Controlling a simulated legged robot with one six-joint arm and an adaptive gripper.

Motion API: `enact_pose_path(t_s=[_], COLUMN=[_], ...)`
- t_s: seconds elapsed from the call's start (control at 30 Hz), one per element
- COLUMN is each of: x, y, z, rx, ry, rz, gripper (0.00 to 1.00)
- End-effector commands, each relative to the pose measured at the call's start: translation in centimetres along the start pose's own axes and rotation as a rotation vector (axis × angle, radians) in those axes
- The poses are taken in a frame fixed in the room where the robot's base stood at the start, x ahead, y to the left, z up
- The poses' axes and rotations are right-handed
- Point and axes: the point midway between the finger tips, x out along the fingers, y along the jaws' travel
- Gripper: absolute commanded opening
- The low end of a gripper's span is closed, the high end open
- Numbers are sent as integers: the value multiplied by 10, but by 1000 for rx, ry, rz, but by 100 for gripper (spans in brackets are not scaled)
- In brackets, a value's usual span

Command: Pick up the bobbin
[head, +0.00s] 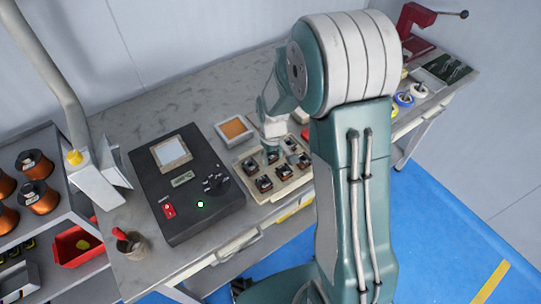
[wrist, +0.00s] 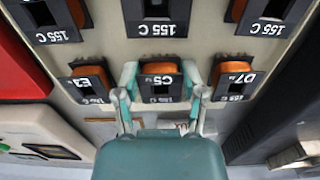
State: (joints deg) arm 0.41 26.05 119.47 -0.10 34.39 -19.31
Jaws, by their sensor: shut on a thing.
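My gripper (wrist: 161,82) is shut on a bobbin (wrist: 160,68) in the wrist view, one finger on each side. This bobbin has an orange winding, a black frame and a white-lettered label that seems to read C5. It is in the row nearest my gripper, between two similar bobbins (wrist: 92,75) and (wrist: 231,76). I cannot tell whether it is lifted off the pale tray (wrist: 205,47). In the head view my gripper (head: 272,152) is over the tray (head: 255,197), small and partly hidden by my arm.
More bobbins marked 155 C (wrist: 158,14) are in the tray's other row. A black winder box (head: 190,215) stands left of the tray, and a small tray with an orange pad (head: 235,128) is behind it.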

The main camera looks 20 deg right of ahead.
Motion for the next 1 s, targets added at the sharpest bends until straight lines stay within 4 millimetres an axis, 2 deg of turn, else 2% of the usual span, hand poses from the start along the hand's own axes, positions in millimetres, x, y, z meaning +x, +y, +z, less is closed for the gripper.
enact_pose_path(t_s=[0.23, 0.4, 0.73, 1.0], x=[-8, -36, -92, -115], y=[0, -1, -14, -30], z=[0, 2, 49, 101], rx=[0, 0, 0, 0], ry=[0, 4, 4, 1], rz=[0, 0, 0, -1], gripper=[6, 6, 6, 6])
